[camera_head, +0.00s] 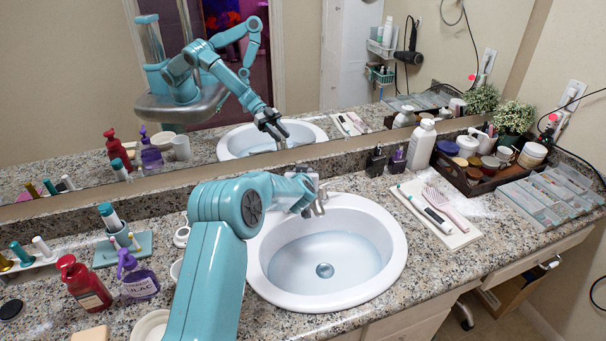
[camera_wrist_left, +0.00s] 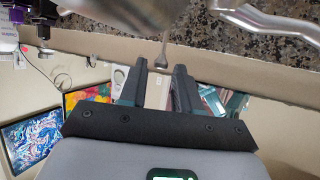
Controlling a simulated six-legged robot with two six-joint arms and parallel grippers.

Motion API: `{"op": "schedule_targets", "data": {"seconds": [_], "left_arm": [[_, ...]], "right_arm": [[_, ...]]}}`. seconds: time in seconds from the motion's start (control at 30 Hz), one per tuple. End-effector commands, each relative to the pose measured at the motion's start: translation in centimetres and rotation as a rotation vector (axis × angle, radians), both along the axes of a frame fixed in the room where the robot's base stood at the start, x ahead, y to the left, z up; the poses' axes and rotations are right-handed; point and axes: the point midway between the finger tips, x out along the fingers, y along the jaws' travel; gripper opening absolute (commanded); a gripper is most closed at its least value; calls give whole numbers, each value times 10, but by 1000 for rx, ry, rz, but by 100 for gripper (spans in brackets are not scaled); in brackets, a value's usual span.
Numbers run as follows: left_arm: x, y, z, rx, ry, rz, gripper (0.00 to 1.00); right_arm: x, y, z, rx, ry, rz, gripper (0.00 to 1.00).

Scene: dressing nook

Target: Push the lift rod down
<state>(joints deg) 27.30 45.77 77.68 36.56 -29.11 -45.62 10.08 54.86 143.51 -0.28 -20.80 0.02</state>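The sink (camera_head: 396,243) is a white oval basin set in the speckled counter, with a round metal drain (camera_head: 325,270) at its bottom. My left gripper (camera_head: 318,203) is at the back rim of the sink, by the faucet, which it and the arm largely hide in the head view. In the left wrist view the picture is upside down, with the chrome faucet (camera_wrist_left: 262,22) at the top. The lift rod (camera_wrist_left: 161,62) is thin with a small knob. My left gripper (camera_wrist_left: 160,70) is open, its fingers apart on either side of the knob, with no visible contact. My right gripper is out of view.
A mirror (camera_head: 330,90) stands behind the counter. A red pump bottle (camera_head: 85,285) and a purple one (camera_head: 137,278) stand left of the sink. A dark wooden tray (camera_head: 463,180) holds jars farther back.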

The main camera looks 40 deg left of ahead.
Motion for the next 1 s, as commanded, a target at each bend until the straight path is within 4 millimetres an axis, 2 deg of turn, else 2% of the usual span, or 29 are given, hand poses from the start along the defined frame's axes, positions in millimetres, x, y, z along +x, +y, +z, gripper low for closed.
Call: {"op": "schedule_targets", "data": {"seconds": [0.03, 0.07, 0.1, 0.27, 0.5, 0.73, 0.77, 0.8, 0.83, 1.0], "left_arm": [[0, 0, 0, 0, 0, 0, 14], [0, 0, 0, 0, 0, 0, 4], [0, 0, 0, 0, 0, 0, 0], [0, 0, -1, 0, 0, 0, 0], [0, -1, -30, -1, 2, -1, 0], [-1, -1, -29, -4, 5, -2, 0], [-1, -1, -29, -4, 5, -2, 24], [-1, -1, -29, -4, 5, -2, 37], [-1, -1, -29, -4, 5, -2, 43], [0, -1, -27, -2, 2, -1, 43]], "right_arm": [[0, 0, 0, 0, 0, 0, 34], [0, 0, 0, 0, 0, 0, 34], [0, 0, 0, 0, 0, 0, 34], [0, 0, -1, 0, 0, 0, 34], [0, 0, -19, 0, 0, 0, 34], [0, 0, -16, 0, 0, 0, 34], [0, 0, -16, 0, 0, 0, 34], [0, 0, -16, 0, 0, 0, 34], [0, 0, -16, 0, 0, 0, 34], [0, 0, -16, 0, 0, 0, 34]]}}
